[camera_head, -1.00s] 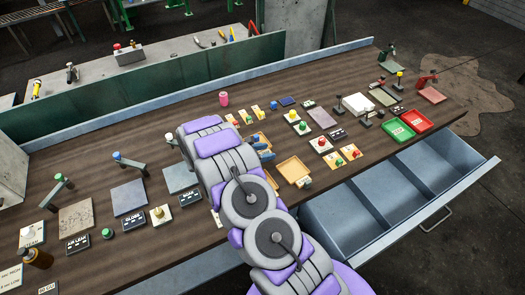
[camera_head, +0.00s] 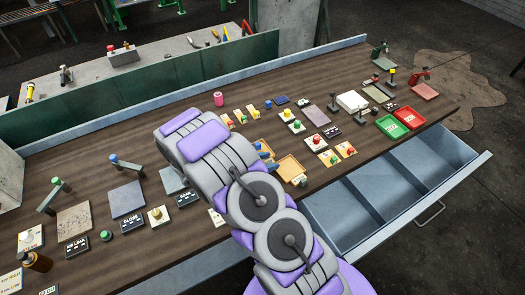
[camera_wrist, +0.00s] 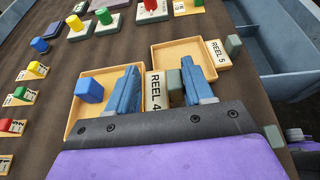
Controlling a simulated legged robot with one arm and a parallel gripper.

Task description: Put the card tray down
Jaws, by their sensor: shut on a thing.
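The tan card tray labelled REEL 4 (camera_wrist: 152,92) lies at the left of my gripper in the wrist view, with a blue block (camera_wrist: 89,89) in it. My gripper (camera_wrist: 160,80) has its two blue fingers either side of the REEL 4 label and a grey-green block beside it, and is shut on the tray at that end. A second tan tray (camera_wrist: 172,50), labelled REEL 5, lies just right of it; in the head view it shows too (camera_head: 291,168). My arm hides much of the held tray in the head view. I cannot tell whether it touches the table.
The brown table (camera_head: 105,155) holds several small button boxes and labelled cards left and right. Red (camera_head: 408,118) and green (camera_head: 391,127) trays sit at the right. An open blue drawer (camera_head: 425,170) juts from the front edge.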

